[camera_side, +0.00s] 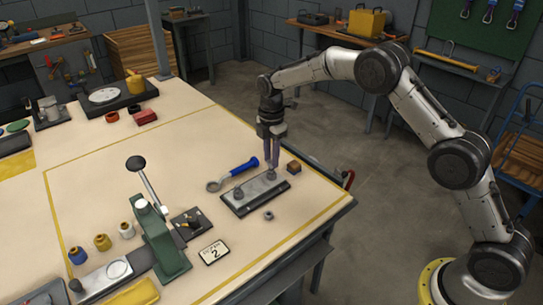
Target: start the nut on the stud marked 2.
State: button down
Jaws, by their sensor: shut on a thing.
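My gripper (271,167) points straight down over the right end of a dark metal casing plate (255,195) on the table. Its fingers are shut on a small grey piece, most likely the nut, mostly hidden between the tips. The tips are at or just above the stud at that end; I cannot tell whether the piece touches it. Another grey stud or nut (238,192) stands at the left end of the plate. A loose grey nut (268,215) lies on the table in front of the plate. A white card (214,252) reads 2.
A blue-handled wrench (233,174) lies just behind the plate. A small brown block (293,167) sits right of the gripper. A green lever press (165,240) stands at the left front.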

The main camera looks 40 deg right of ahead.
jog(key=shift+f, duration=0.55)
dwell(0.4)
jog(key=m, duration=1.3)
jog(key=shift+m, duration=0.4)
jog(key=c, duration=0.6)
grip_release()
jog(key=shift+r, duration=0.1)
jog(key=shift+r, duration=2.4)
